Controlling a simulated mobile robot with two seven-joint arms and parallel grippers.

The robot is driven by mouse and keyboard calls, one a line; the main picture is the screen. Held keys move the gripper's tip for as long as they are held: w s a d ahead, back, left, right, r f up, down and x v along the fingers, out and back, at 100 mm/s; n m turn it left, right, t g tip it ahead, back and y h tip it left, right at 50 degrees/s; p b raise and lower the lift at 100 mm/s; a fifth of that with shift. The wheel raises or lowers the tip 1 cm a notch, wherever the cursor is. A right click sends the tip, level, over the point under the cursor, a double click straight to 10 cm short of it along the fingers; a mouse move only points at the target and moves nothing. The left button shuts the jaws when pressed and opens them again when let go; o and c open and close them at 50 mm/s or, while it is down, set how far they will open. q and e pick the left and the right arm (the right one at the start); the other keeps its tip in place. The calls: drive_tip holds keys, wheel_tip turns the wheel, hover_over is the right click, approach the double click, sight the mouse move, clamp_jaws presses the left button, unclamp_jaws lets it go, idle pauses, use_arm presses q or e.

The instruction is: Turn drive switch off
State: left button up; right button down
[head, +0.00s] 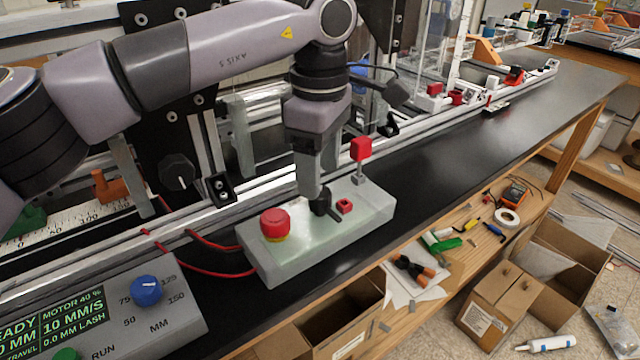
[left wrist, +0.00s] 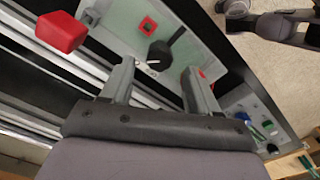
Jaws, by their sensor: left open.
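The grey-green control box (head: 300,245) lies on the dark bench. On it sits a black rotary switch (head: 322,203), perhaps the drive switch; no label is legible. The black switch also shows in the left wrist view (left wrist: 159,52), its thin lever slanting up right. My left gripper (head: 318,186) points down over this switch, partly hiding it. In the left wrist view its open fingers (left wrist: 158,68) stand to either side of the switch's near end, with a gap between; contact is not clear. My right gripper is not identifiable.
A red mushroom button (head: 275,223) is left of the switch, a small red square part (head: 344,205) right. A red block on a post (head: 360,150) rises close behind the gripper. A console with a blue knob (head: 146,290) stands at lower left.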

sight(326, 204)
use_arm(q)
drive_tip(key=shift+f, duration=1.95)
drive_tip(key=c, duration=1)
drive_tip(key=shift+c, duration=0.2)
